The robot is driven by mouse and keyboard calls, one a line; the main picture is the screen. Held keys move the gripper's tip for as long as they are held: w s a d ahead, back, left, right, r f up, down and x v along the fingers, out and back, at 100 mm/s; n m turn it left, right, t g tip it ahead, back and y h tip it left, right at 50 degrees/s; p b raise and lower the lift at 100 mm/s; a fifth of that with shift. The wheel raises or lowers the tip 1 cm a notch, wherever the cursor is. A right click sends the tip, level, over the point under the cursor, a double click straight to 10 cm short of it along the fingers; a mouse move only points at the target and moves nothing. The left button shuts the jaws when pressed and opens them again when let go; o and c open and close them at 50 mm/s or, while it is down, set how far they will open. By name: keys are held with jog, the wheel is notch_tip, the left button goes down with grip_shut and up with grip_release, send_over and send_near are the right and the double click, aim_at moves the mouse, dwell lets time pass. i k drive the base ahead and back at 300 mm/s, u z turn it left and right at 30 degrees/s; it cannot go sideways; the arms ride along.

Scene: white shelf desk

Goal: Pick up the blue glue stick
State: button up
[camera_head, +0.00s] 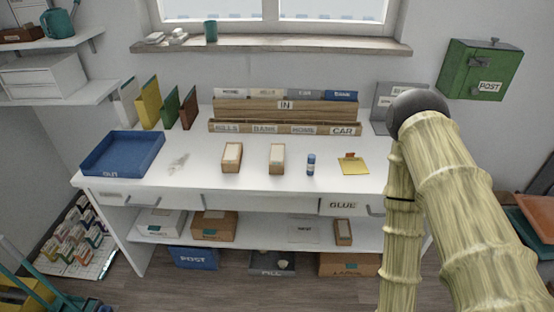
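The blue glue stick (311,164) stands upright on the white desk (205,178), right of the middle. It is small, with a blue body and a lighter band. Nothing touches it. My arm, with a bamboo-like surface and a dark rounded joint, fills the right side of the view and hides the desk's right end. My gripper is not in view.
Two small wooden boxes (232,158) (277,158) stand left of the glue stick, and a yellow note pad (352,165) lies to its right. A wooden organizer (285,119) stands behind. A blue tray (122,155) sits at the left. A drawer labelled GLUE (340,206) is below.

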aim_at(310, 158)
jog(key=u, duration=2.05)
jog(key=i, duration=1.55)
jog(key=z, duration=3.25)
